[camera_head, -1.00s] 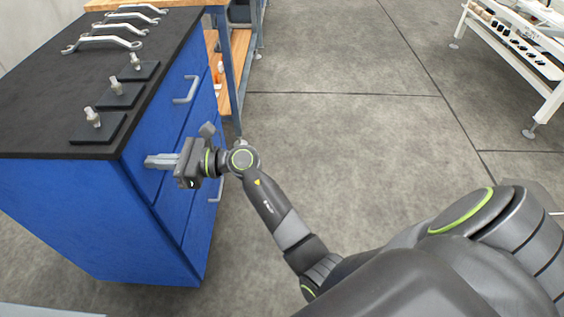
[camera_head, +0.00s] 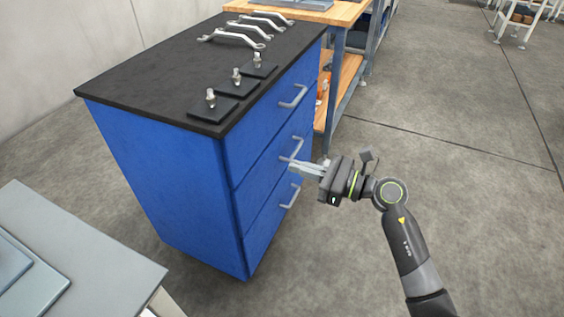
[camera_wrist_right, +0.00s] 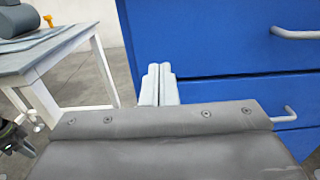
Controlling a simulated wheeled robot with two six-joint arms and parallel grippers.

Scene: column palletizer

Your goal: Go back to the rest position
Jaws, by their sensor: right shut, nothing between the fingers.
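My right gripper (camera_head: 296,167) is in front of the drawer side of the blue cabinet (camera_head: 165,180), level with its middle drawer in the head view. In the right wrist view its two fingers (camera_wrist_right: 158,78) are together with nothing between them, and the blue cabinet (camera_wrist_right: 220,40) stands behind them. In the head view the fingertips overlap the middle drawer handle (camera_head: 292,149); I cannot tell whether they touch.
Several wrenches (camera_head: 233,38) and black plates with bolts (camera_head: 212,106) lie on the black cabinet top. A grey table (camera_head: 70,255) stands at the lower left. A workbench (camera_head: 345,12) stands behind the cabinet. The floor (camera_head: 480,190) to the right is clear.

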